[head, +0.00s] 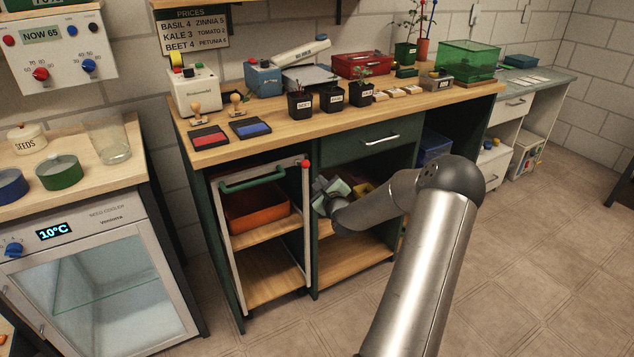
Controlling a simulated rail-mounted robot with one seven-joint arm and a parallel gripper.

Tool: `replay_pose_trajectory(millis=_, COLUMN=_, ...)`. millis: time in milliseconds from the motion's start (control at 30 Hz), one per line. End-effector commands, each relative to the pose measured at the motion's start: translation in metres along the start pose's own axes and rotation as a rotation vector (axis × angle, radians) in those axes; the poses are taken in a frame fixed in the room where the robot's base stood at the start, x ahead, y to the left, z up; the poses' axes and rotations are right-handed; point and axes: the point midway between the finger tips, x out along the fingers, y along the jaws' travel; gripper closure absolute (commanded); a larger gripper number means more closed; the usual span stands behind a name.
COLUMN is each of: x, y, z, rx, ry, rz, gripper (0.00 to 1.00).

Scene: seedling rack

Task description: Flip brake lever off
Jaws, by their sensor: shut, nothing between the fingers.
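A small cart (305,222) with pale posts and a green push handle (254,179) stands in the left bay under the wooden bench. A red knob (306,163) tops its front right post; it may be the brake lever, but its position cannot be read at this size. My wrist and forearm hide part of this bay, and the fingertips are hard to make out.
An orange bin (257,212) sits on the cart's upper shelf. The bench top (230,148) above overhangs my gripper, with a green drawer (366,142) under it. A glass-door cooler (112,280) stands at left. The tiled floor (545,250) at right is clear.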

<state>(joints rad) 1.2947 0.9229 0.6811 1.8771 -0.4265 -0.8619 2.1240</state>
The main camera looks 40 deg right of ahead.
Motion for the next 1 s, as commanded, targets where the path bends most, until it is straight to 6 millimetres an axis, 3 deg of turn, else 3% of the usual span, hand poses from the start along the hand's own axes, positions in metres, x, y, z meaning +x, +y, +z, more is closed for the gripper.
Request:
replay_pose_trajectory(millis=33, x=-0.016, y=-0.005, z=0.007, rx=-0.002, ry=0.000, rz=0.002, gripper=1.00)
replay_pose_trajectory(millis=200, x=-0.054, y=-0.009, z=0.012, rx=-0.002, ry=0.001, rz=0.002, gripper=1.00)
replay_pose_trajectory(millis=400, x=-0.084, y=-0.011, z=0.016, rx=-0.002, ry=0.000, rz=0.001, gripper=1.00)
replay_pose_trajectory(millis=600, x=-0.093, y=-0.011, z=0.017, rx=-0.002, ry=-0.002, rz=0.001, gripper=1.00)
replay_pose_trajectory(millis=1000, x=-0.093, y=-0.011, z=0.017, rx=-0.001, ry=-0.002, rz=0.001, gripper=1.00)
